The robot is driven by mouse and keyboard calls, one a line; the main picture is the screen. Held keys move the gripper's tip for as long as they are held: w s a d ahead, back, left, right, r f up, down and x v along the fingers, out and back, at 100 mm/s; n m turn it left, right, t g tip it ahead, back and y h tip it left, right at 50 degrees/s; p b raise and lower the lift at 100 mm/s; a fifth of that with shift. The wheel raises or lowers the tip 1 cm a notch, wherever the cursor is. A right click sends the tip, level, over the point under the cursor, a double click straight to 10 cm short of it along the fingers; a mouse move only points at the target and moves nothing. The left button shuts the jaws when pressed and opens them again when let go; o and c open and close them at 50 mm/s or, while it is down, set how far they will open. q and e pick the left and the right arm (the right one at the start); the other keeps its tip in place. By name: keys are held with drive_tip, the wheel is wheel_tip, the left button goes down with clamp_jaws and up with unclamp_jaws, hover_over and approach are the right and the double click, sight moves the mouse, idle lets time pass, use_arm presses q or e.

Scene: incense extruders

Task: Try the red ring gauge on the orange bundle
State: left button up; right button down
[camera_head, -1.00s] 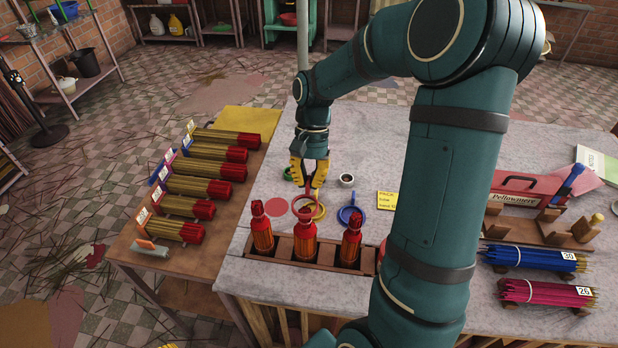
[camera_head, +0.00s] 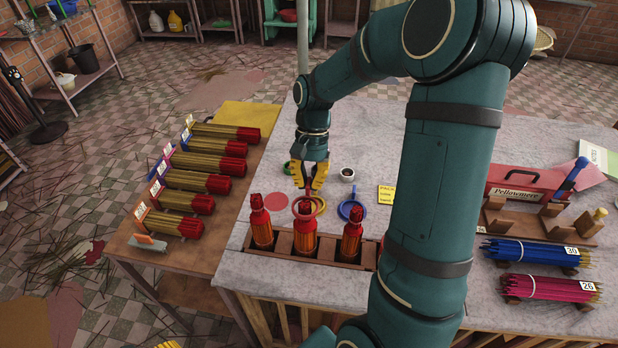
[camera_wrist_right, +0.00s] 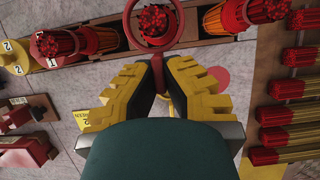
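The red ring gauge (camera_head: 322,205) is held by its handle in my right gripper (camera_head: 311,186); the fingers also show in the right wrist view (camera_wrist_right: 160,85). The ring (camera_wrist_right: 131,20) encircles the top of the middle bundle (camera_wrist_right: 155,24) in the wrist view, with a gap around it. That bundle (camera_head: 305,238), red-topped with orange sides, stands upright in the wooden rack (camera_head: 283,240). I cannot tell whether the ring is around its tip or just above. A yellow sliver (camera_head: 168,345) at the bottom edge may be my left gripper; its fingers' state is hidden.
Similar bundles stand left (camera_head: 261,226) and right (camera_head: 351,240) in the rack, close to the ring. Several bundles lie on the brown side table (camera_head: 135,228).

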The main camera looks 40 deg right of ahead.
sight(309, 195)
use_arm(q)
drive_tip(key=shift+f, duration=0.3)
use_arm(e)
drive_tip(key=shift+f, duration=0.55)
use_arm(q)
drive_tip(key=shift+s+d, duration=0.1)
drive_tip(key=shift+s, duration=0.1)
drive_tip(key=shift+f+b, duration=0.1)
drive_tip(key=shift+b, duration=0.2)
drive_tip(key=shift+s+f+b, duration=0.25)
drive_tip(key=shift+f+b, duration=0.35)
drive_tip(key=shift+s+f+b, duration=0.2)
drive_tip(key=shift+f+b, duration=0.35)
use_arm(e)
drive_tip(key=shift+f, duration=2.05)
use_arm(q)
drive_tip(key=shift+r, duration=0.1)
use_arm(e)
drive_tip(key=shift+r, duration=0.1)
drive_tip(key=shift+r+p, duration=2.55)
drive_tip(key=shift+r, duration=0.3)
drive_tip(key=shift+r+p, duration=2.1)
drive_tip(key=shift+r, duration=0.35)
use_arm(q)
wheel_tip(309, 195, up, 10)
drive_tip(key=w, duration=0.1)
drive_tip(key=shift+a, duration=0.2)
use_arm(e)
drive_tip(key=shift+f, duration=0.1)
